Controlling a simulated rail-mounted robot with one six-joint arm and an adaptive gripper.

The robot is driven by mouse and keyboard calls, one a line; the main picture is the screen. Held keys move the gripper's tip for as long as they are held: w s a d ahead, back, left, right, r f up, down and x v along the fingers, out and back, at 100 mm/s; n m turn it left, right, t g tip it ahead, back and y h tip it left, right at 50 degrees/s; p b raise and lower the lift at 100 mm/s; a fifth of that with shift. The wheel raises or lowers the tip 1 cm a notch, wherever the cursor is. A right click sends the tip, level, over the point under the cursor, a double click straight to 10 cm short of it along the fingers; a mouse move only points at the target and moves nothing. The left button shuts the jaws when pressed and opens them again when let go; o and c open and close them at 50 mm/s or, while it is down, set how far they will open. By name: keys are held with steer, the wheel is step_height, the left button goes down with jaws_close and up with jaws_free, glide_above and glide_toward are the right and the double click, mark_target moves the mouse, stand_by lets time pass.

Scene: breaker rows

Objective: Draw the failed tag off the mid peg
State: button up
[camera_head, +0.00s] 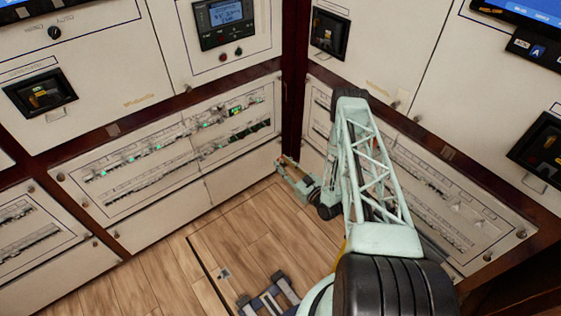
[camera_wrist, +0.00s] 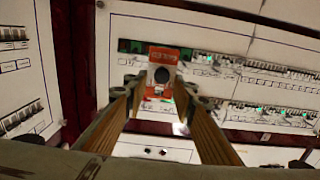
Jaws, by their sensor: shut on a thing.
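The failed tag (camera_wrist: 162,60) shows in the wrist view as an orange-red plate with a dark round spot in its middle and a paler lower part. My gripper (camera_wrist: 160,92) is shut on its lower part, one finger on each side. Whether the dark spot is a hole or the mid peg, I cannot tell; the tag covers what lies directly behind it. In the head view my gripper (camera_head: 284,162) is low, near the corner where the two panel walls meet. The tag is too small there to make out clearly.
A breaker panel (camera_head: 115,195) with rows of breakers and green lights is on the left wall. Another breaker panel (camera_head: 480,215) runs along the right wall, partly behind my arm. The wooden floor (camera_head: 150,280) at the lower left is mostly clear.

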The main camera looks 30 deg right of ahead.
steer(key=shift+s+d, duration=0.1)
steer(key=shift+s, duration=1.15)
steer(key=shift+w+r, duration=0.1)
steer(key=w+a+r, duration=0.4)
steer(key=w+r, duration=0.2)
steer(key=r, duration=0.3)
steer(key=w+a+r, duration=0.3)
steer(key=w+r, duration=0.4)
steer(key=r, duration=0.1)
steer(key=w+a+r, duration=0.4)
steer(key=w+r, duration=0.2)
steer(key=r, duration=0.3)
steer(key=a+r, duration=1)
steer(key=r, duration=0.5)
steer(key=w+a+r+h, duration=0.1)
steer(key=a+r, duration=0.9)
steer(key=r, duration=0.4)
steer(key=shift+r+m, duration=0.4)
